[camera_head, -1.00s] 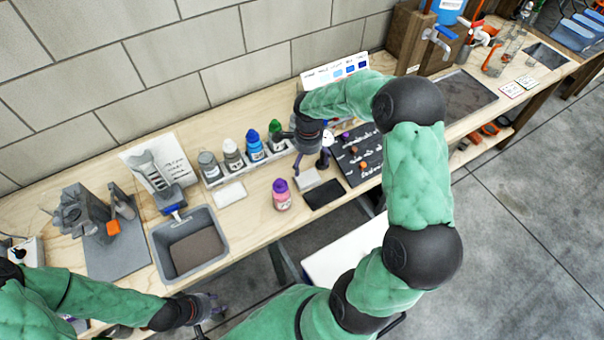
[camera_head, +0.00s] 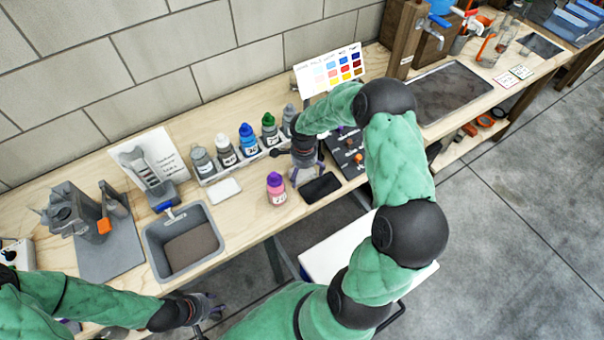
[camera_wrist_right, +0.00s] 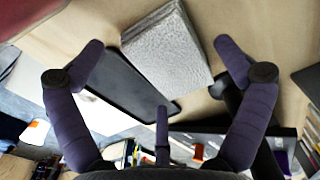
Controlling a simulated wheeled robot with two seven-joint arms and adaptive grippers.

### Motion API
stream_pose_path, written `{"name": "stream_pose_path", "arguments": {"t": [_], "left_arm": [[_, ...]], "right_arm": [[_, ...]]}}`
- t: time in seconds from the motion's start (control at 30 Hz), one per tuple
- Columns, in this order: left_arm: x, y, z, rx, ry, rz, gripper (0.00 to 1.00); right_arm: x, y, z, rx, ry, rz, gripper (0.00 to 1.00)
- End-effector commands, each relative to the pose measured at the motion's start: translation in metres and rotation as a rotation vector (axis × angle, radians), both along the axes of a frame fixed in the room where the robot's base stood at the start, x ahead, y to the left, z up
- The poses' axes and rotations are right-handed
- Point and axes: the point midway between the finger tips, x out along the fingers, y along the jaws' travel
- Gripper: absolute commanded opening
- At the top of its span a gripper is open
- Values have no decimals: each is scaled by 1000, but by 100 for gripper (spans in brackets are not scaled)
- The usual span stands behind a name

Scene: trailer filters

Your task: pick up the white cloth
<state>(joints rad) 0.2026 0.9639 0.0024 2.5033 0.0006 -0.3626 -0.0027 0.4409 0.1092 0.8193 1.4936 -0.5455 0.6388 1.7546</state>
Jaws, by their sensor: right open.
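The white cloth (camera_wrist_right: 167,50) looks like a thick, pale grey-white folded pad with a rough weave in the right wrist view. It lies on the bench beside a flat black pad (camera_wrist_right: 125,85). My right gripper (camera_head: 303,176) is open over it, with its purple fingers spread on either side of the cloth and apart from it. In the head view the gripper hides the cloth, while the black pad (camera_head: 320,187) shows just to its right. My left gripper (camera_head: 210,312) is empty near the bench's front edge at the lower left, its fingers apart.
A pink bottle with a purple cap (camera_head: 277,188) stands left of my right gripper. A flat white pad (camera_head: 224,190) and a row of capped bottles (camera_head: 248,140) are farther left. A grey bin (camera_head: 150,240) and a dark board (camera_head: 345,150) flank this area.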

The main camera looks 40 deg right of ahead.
Motion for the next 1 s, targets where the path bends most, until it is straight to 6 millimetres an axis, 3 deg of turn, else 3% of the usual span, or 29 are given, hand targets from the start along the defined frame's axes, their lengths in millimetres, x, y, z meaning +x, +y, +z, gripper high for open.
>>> {"name": "stream_pose_path", "arguments": {"t": [0.1,0.3,0.73,1.0], "left_arm": [[0,0,1,0,0,0,40],[0,0,1,0,0,0,40],[0,0,1,0,0,0,40],[0,0,9,0,0,0,40]], "right_arm": [[0,0,1,0,-1,0,100],[0,0,1,0,0,0,52],[0,0,3,0,1,1,51],[1,0,32,-2,-3,0,51]]}}
